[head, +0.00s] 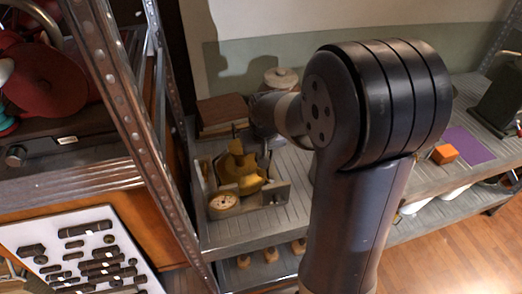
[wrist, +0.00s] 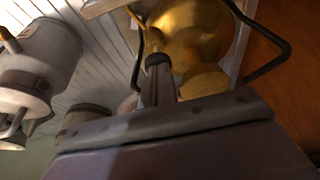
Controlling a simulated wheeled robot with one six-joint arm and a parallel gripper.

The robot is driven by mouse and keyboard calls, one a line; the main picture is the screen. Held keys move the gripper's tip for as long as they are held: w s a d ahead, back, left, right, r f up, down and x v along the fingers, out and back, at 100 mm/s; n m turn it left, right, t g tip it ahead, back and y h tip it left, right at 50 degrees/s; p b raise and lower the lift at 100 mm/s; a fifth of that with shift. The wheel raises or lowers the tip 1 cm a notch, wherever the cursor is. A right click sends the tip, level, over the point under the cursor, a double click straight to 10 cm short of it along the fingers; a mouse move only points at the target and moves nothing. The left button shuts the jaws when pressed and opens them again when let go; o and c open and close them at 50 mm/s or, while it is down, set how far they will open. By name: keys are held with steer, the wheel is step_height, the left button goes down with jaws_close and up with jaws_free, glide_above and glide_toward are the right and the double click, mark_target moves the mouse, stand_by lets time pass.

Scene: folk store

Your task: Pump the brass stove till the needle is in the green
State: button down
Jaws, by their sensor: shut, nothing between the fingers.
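The brass stove (head: 240,168) sits in a grey open-fronted tray or frame on the metal shelf, left of my arm in the head view. A round pale-faced gauge (head: 223,204) stands at its front left; its needle is too small to read. In the wrist view the brass tank (wrist: 193,32) fills the top middle, with black wire supports (wrist: 268,68) beside it. My gripper (wrist: 158,68) is shut and empty, its narrow fingers pointing at the brass body, close to it; I cannot tell whether they touch. My arm hides much of the gripper in the head view.
A grey metal canister (wrist: 40,62) stands left in the wrist view. Brown books (head: 222,113) lie behind the stove. An orange block (head: 445,154) and purple sheet (head: 468,146) lie on the shelf at right. A perforated metal upright (head: 128,105) stands left of the stove.

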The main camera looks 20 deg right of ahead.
steer(key=p+v, duration=0.1)
steer(key=v, duration=1.1)
steer(key=shift+r, duration=0.3)
steer(key=shift+s+f, duration=0.1)
steer(key=shift+f, duration=0.05)
steer(key=w+x, duration=0.1)
steer(key=x, duration=0.4)
steer(key=w+v, duration=0.1)
steer(key=v, duration=0.8)
